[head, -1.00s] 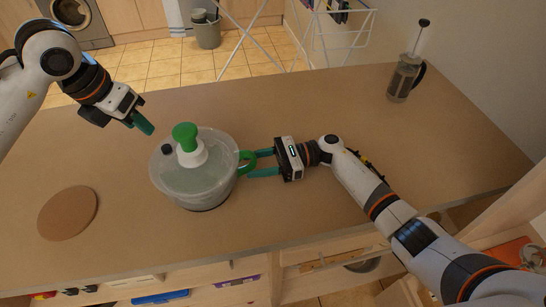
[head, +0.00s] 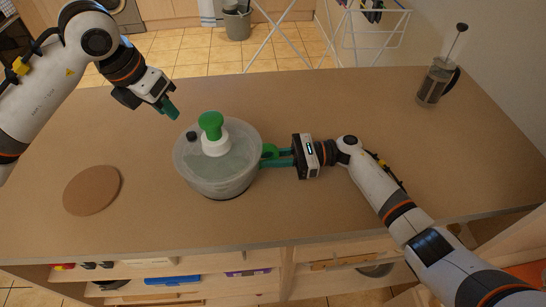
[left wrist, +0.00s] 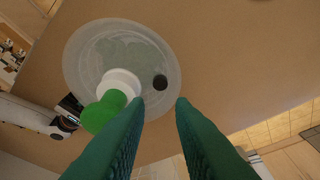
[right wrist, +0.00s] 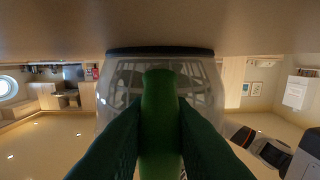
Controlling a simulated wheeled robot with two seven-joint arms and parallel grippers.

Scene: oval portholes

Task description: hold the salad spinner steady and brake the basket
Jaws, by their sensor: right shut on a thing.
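The salad spinner (head: 215,178) stands upright on the counter, a clear bowl with a clear lid. Its green pump knob (head: 211,124) on a white collar stands up from the lid, and a small dark button (head: 191,136) sits near the lid's edge. The basket shows only faintly through the plastic. My right gripper (head: 278,158) is shut on the green side handle (right wrist: 160,110) at the bowl's right. My left gripper (head: 171,111) is above the counter, up and left of the spinner, touching nothing. In the left wrist view its fingers (left wrist: 160,115) are apart, with the lid and black button (left wrist: 160,82) beyond them.
A round brown board (head: 91,190) lies left of the spinner. A French press (head: 436,82) stands at the back right. Open shelves are below the counter's front edge. The counter behind the spinner is clear.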

